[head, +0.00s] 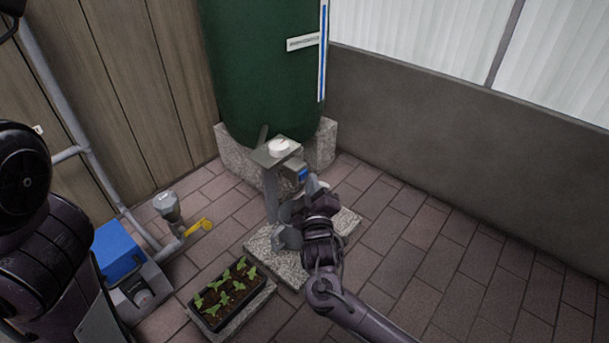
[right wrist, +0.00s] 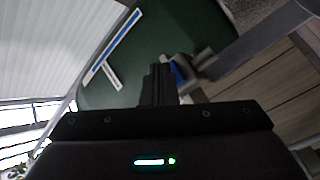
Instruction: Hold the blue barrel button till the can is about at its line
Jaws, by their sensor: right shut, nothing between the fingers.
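The dark green barrel (head: 258,70) stands on stone blocks at the back. A grey post (head: 271,195) stands in front of it, with a small box carrying a blue button (head: 303,173) on its right side. My right gripper (head: 312,186) is shut and empty, its tips close to the blue button; I cannot tell whether they touch. In the right wrist view, its closed fingers (right wrist: 158,84) point toward the barrel, beside the blue part (right wrist: 178,73). A grey can (head: 288,237) is on the slab below, largely hidden by my right arm; its water level and line cannot be seen.
A blue-and-white gauge strip (head: 323,50) and a white label are on the barrel. A seedling tray (head: 231,293), a grey standpipe with a yellow handle (head: 200,227) and a blue-topped box (head: 117,252) stand at left. The paving at right is clear, bounded by a grey wall.

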